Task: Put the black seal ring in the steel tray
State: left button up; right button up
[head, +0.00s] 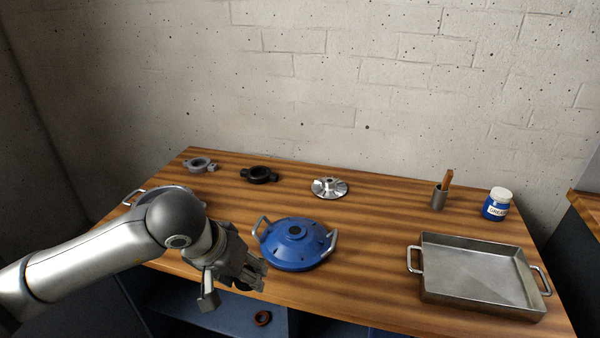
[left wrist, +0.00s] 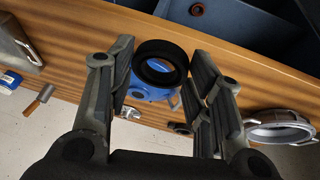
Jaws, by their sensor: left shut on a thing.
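My left gripper (head: 256,272) is shut on the black seal ring (left wrist: 160,62), which sits between the fingertips in the left wrist view. In the head view the ring is mostly hidden by the fingers. The gripper is near the table's front edge, left of the blue housing. The steel tray (head: 440,292), a shallow rectangular pan with a handle at each end, stands empty at the table's right front. Its edge also shows in the left wrist view (left wrist: 18,48). My right gripper is not in view.
The blue two-handled housing (head: 285,254) lies between gripper and tray. A reddish ring (head: 262,318) lies below the tabletop.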

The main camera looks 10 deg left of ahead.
pick_arm(q)
jog(key=s+d+r+m+g+h, duration=0.1)
jog(key=s+d+r+m, duration=0.2)
jog(key=d, duration=0.4)
jog(key=s+d+r+m+g+h, duration=0.1)
jog(key=d+r+m, duration=0.3)
jog(key=d+m, duration=0.15)
jog(key=w+d+f+m+g+h, duration=0.1)
jog(key=w+d+f+m+g, duration=0.1)
jog(key=w+d+f+m, duration=0.25)
jog(key=s+a+r+n+t+y, duration=0.1)
jog(key=s+a+r+n+t, duration=0.2)
jog(key=s+a+r+n, duration=0.45)
jog(key=w+d+r+n+t+y, duration=0.1)
jog(key=w+d+r+n+y, duration=0.1)
jog(key=w+d+n, duration=0.3)
jog(key=w+d, duration=0.4)
jog(key=shift+d, duration=0.25)
dwell(0.3)
